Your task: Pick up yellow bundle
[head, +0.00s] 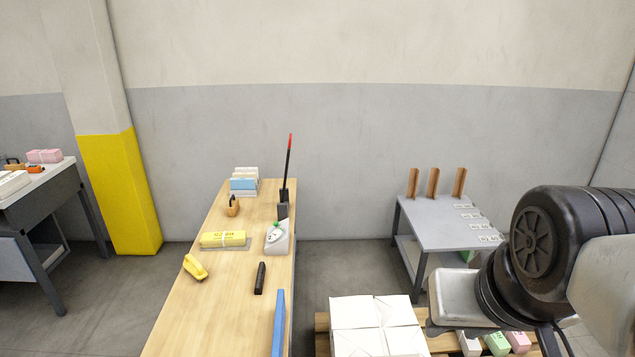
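The yellow bundle (222,239) lies on a flat grey piece on the long wooden table (205,315), left of the middle of the head view. A pale band runs around its middle. My arm shows at the right edge of the view, with black joints and light grey links, well to the right of the bundle. The fingers of my gripper cannot be seen, and nothing of mine is near the bundle.
A dial scale (277,238) stands right of the bundle; a yellow hand tool (195,267) and a black block (260,278) lie nearer. A tall red-tipped lever (289,160) rises behind. White stacks (375,326) and a grey table (445,225) stand right.

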